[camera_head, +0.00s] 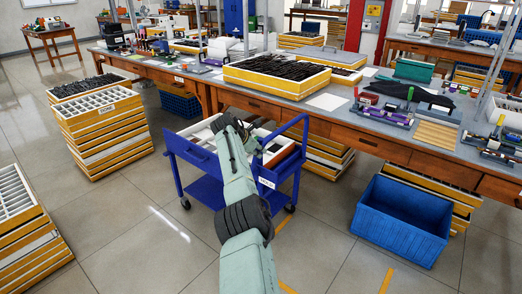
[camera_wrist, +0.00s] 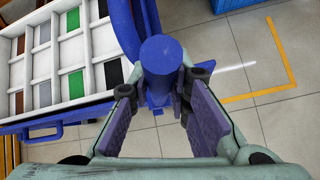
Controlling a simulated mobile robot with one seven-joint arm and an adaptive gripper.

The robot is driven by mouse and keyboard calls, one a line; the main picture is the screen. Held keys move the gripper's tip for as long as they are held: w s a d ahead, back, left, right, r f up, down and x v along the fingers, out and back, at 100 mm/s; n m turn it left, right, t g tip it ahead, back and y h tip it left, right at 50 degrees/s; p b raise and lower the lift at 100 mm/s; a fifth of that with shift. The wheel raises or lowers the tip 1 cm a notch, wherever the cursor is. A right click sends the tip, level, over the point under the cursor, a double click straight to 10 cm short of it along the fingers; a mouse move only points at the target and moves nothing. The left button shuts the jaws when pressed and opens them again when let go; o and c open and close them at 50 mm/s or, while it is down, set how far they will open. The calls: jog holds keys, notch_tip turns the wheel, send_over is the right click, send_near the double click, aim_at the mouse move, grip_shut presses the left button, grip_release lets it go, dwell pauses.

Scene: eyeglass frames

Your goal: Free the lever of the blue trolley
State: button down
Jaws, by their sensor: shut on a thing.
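The blue trolley (camera_head: 207,188) stands on the floor in front of the long bench. Its push handle (camera_head: 304,131) rises at its right end in the head view. My gripper (camera_wrist: 158,87) is over the trolley, its fingers shut on an upright round blue part (camera_wrist: 161,54). This part looks like the lever, but its lower end is mostly hidden by the jaws. It stands beside a curved blue tube (camera_wrist: 126,30) of the trolley. In the head view my own arm hides the fingertips and this part.
A white compartment tray (camera_wrist: 94,84) with coloured strips lies on the trolley, left of my gripper. A blue bin (camera_head: 401,237) stands on the floor to the right. Stacked drawer trays (camera_head: 107,132) stand left. The floor between is clear.

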jog(key=shift+w+a+r, duration=0.1)
jog(key=shift+w+a, duration=0.15)
jog(key=shift+a, duration=0.15)
jog(key=shift+h, duration=0.3)
jog(key=c, duration=1.5)
grip_release()
jog(key=v, duration=1.2)
jog(key=shift+w+r, duration=0.1)
jog(key=shift+w, duration=0.05)
